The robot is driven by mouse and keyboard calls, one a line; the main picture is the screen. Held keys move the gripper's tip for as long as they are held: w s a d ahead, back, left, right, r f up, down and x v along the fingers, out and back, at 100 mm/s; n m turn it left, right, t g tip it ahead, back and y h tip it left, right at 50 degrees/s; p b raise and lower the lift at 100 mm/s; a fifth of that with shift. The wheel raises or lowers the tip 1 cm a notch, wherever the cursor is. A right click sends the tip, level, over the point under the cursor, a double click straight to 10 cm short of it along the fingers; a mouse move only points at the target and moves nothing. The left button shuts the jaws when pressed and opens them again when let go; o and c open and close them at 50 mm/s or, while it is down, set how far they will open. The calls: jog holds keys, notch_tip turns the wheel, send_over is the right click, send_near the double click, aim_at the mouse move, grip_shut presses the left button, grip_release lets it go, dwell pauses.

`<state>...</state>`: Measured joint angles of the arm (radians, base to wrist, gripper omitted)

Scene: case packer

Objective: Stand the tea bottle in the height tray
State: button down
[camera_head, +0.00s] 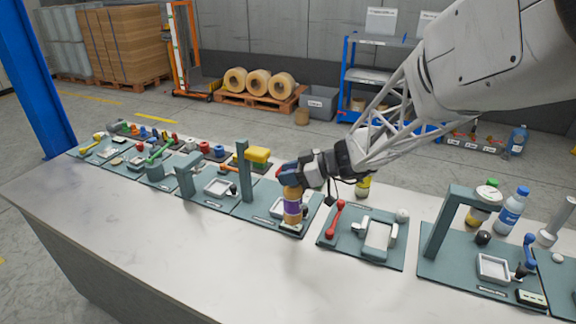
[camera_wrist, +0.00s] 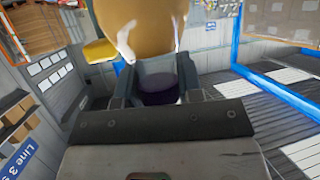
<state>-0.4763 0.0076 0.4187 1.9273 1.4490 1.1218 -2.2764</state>
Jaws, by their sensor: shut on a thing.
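The tea bottle (camera_head: 292,211), tan with a purple band, is in my gripper (camera_head: 290,181) and looks upright in the head view. In the wrist view its tan body (camera_wrist: 140,22) fills the top middle, with a dark purple part between the fingers of my gripper (camera_wrist: 155,82). I cannot tell whether the bottle's base touches the mat.
A mat with a red handle (camera_head: 335,218) and a clamp-like fixture (camera_head: 378,236) lies to the right. Farther right stand an arch-shaped station (camera_head: 437,235) and a blue water bottle (camera_head: 511,211). More stations line the left. The front counter strip (camera_head: 190,255) is clear.

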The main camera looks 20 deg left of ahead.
jog(key=shift+w+a+f, duration=0.2)
jog(key=shift+w+a, duration=1.15)
jog(key=shift+w, duration=0.3)
jog(key=shift+w+a+f, duration=0.2)
jog(key=shift+w+a, duration=1.15)
jog(key=shift+w, duration=0.3)
jog(key=shift+w+a, duration=0.25)
jog(key=shift+w, duration=0.1)
jog(key=shift+f, duration=1.8)
jog(key=c, duration=0.8)
grip_release()
jog(key=shift+f, duration=0.15)
jog(key=v, duration=1.2)
